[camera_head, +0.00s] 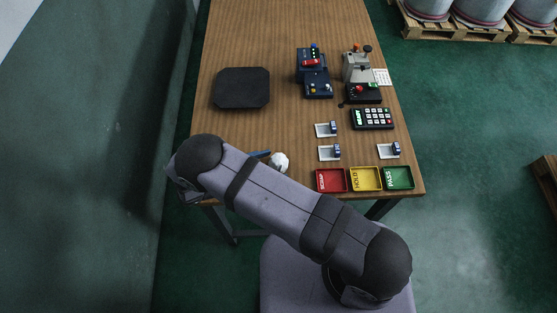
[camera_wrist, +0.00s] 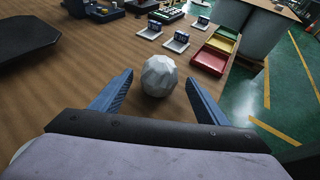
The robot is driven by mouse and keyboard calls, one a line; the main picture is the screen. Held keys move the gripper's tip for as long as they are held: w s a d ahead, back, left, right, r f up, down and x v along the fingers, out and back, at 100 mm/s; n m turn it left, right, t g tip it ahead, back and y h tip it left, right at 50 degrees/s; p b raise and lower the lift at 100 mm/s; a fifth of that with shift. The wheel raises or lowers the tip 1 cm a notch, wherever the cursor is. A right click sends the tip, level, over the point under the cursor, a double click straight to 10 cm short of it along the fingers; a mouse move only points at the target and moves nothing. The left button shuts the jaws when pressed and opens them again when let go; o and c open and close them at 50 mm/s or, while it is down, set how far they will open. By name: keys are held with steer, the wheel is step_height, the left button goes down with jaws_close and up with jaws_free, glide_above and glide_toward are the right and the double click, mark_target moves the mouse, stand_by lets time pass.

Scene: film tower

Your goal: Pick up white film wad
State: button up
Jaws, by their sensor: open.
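The white film wad (camera_wrist: 160,76) is a faceted, pale grey-white ball resting on the wooden table. In the wrist view it lies ahead of my gripper (camera_wrist: 158,97), between the lines of the two blue fingers and near their tips. The fingers are spread wide, and nothing is held. In the head view the wad (camera_head: 280,161) shows near the table's front edge, just beyond my arm. A blue finger of my gripper (camera_head: 259,154) shows to its left. The rest of my gripper is hidden behind my arm there.
Red (camera_head: 331,180), yellow (camera_head: 366,179) and green (camera_head: 398,178) trays stand right of the wad along the front edge. Small white holders (camera_head: 329,152), a keypad (camera_head: 372,118) and devices (camera_head: 316,75) stand behind. A black plate (camera_head: 241,88) lies back left.

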mark_target(270, 166)
steer(key=shift+p+x, duration=0.55)
steer(key=shift+x, duration=1.1)
steer(key=shift+w, duration=0.1)
steer(key=shift+c, duration=0.6)
steer(key=c, duration=1)
steer(key=shift+r, duration=0.15)
steer(key=shift+r+b, duration=1.15)
steer(key=shift+r, duration=3.7)
